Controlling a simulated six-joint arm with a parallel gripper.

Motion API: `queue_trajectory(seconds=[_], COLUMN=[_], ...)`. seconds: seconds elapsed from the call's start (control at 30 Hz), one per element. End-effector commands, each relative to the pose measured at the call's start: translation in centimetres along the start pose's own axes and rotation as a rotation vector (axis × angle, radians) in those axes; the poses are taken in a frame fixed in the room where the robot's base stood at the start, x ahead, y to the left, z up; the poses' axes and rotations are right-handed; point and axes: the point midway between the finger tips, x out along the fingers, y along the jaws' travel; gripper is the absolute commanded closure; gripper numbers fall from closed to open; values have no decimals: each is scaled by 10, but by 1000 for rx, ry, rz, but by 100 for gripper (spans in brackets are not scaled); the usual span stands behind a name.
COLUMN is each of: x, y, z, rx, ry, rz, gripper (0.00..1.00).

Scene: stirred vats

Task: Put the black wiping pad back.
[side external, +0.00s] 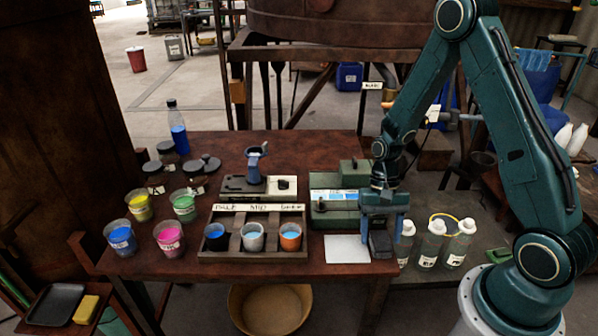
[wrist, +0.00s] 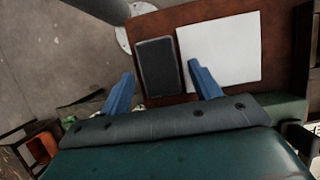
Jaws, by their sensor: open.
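The black wiping pad (side external: 380,245) lies on the table near its right front edge, just right of a white sheet (side external: 347,249). In the wrist view the pad (wrist: 157,66) is a dark rectangle beside the white sheet (wrist: 222,50). My gripper (side external: 384,228) is open above the pad, in front of the green instrument. In the wrist view my gripper (wrist: 163,73) has one blue finger on each side of the pad's near end, with nothing held. Whether the fingers reach down to the pad's height is unclear.
A green instrument (side external: 334,217) stands behind the sheet. Left of it is a rack (side external: 254,256) with three cups. Several white-capped bottles (side external: 432,243) stand right of the pad. Open cups of colour, such as the pink one (side external: 169,240), occupy the table's left.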

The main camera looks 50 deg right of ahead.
Motion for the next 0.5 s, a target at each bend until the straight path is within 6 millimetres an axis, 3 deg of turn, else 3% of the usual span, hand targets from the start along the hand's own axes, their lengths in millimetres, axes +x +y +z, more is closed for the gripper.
queue_trajectory(seconds=[0.27,0.5], x=[-19,-55], y=[0,-1], z=[0,0], rx=[1,0], ry=[3,5], rz=[-2,-3], gripper=[37,37])
